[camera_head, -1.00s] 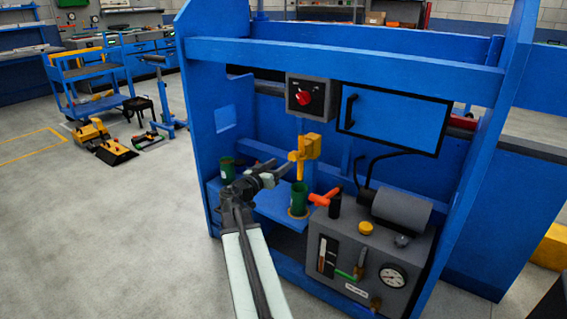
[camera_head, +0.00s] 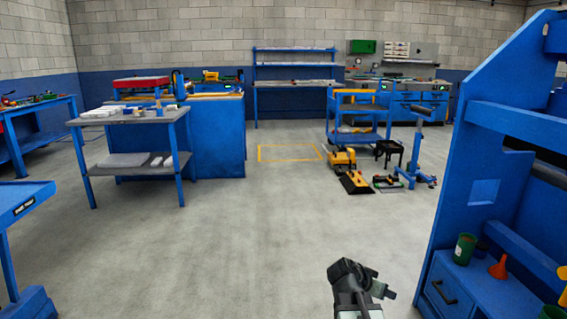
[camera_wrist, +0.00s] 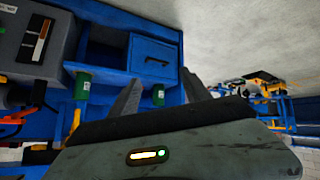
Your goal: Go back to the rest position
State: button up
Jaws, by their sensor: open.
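My gripper (camera_head: 384,286) is at the bottom of the head view, just left of the blue panel frame (camera_head: 455,190). Its fingers also show in the wrist view (camera_wrist: 160,97), spread apart with nothing held between them. In the wrist view a green can (camera_wrist: 158,95) shows in the background between the fingers, and another green can (camera_wrist: 82,84) is to the left.
Open grey floor (camera_head: 250,230) lies left of my gripper. A blue table with a grey top (camera_head: 130,116) stands at the left, and a blue cart (camera_head: 358,115) at the back right. Yellow and black equipment (camera_head: 355,183) sits on the floor near the cart.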

jog(key=s+a+f+n+g+y, duration=0.1)
jog(key=s+a+f+n+y, duration=0.2)
jog(key=a, duration=0.4)
jog(key=s+a+f+n+g+y, duration=0.2)
jog(key=s+a+n+y, duration=0.15)
jog(key=a, duration=0.35)
jog(key=s+a+f+n+g+y, duration=0.1)
jog(key=s+a+f+n+y, duration=0.25)
jog(key=a, duration=0.35)
notch_tip(320, 180, up, 39)
jog(key=h+p, duration=0.1)
jog(key=p, duration=3.7)
jog(key=shift+w+d+f, duration=0.2)
jog(key=shift+w, duration=0.15)
